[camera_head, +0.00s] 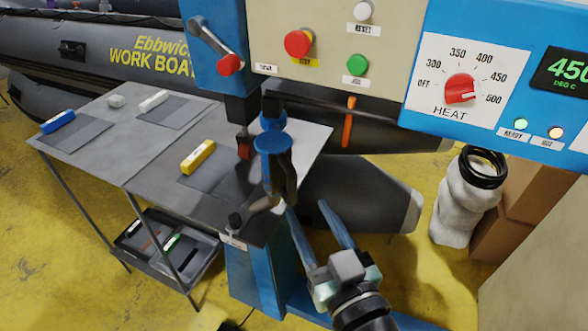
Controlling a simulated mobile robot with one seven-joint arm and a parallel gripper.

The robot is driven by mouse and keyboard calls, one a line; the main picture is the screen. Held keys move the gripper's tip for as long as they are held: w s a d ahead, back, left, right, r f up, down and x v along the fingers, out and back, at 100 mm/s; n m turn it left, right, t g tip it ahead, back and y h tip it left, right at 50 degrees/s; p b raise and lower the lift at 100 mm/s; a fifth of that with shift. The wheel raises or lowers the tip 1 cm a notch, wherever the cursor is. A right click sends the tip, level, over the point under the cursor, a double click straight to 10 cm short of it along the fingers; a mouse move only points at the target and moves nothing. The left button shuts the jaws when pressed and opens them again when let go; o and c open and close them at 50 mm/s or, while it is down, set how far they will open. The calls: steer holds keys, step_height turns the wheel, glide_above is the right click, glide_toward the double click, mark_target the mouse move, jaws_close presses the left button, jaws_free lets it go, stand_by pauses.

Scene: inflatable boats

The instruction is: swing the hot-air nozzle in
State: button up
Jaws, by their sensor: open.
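The blue welding machine (217,40) stands in front of me. Blue and dark roller parts (272,142) sit left of the handle, over the table edge. My gripper (306,206) is low in the middle, fingers apart and empty, pointing up and away. In the picture its fingertips are below and left of the orange handle, apart from it.
A grey table (85,145) at left bears grey sheets and blue, white and yellow blocks. Cartons (540,190) and a white sack (455,212) stand right. A dark boat (40,45) is behind.

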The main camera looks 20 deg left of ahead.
mark_target(296, 181)
steer(key=p+x, duration=0.2)
steer(key=x, duration=0.7)
jaws_close()
steer(key=shift+w+d+r, duration=0.1)
steer(key=shift+d+r, duration=0.05)
steer(key=shift+d, duration=0.05)
stand_by(1.0)
